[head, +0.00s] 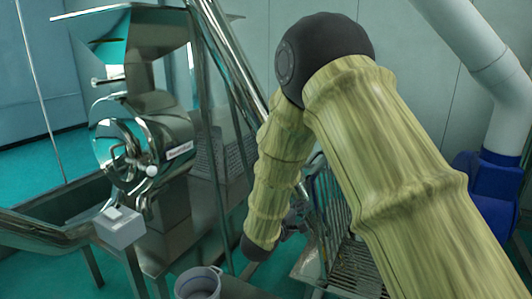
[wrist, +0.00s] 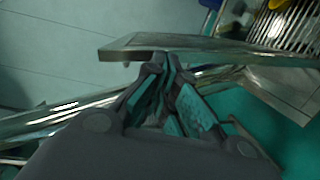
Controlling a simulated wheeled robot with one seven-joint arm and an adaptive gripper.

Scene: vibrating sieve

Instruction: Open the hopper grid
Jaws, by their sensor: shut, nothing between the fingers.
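The hopper grid, a set of parallel metal bars, shows at the lower right of the head view (head: 360,268), partly hidden behind my arm. In the wrist view the barred grid (wrist: 284,24) is at the upper right, cut by the frame edge. A flat metal rim (wrist: 215,44) runs across in front of it. My gripper (wrist: 163,70) is shut and empty, its tips close to the left part of this rim. I cannot tell whether they touch it. In the head view my gripper (head: 294,222) is small and mostly hidden behind my arm, left of the grid.
A steel machine with a round front (head: 140,145) stands at the left. A white bucket (head: 199,284) is at the bottom centre. Metal rails and a slanted pole (head: 232,60) stand near my arm. A white pipe (head: 480,50) and blue unit (head: 492,190) are at the right.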

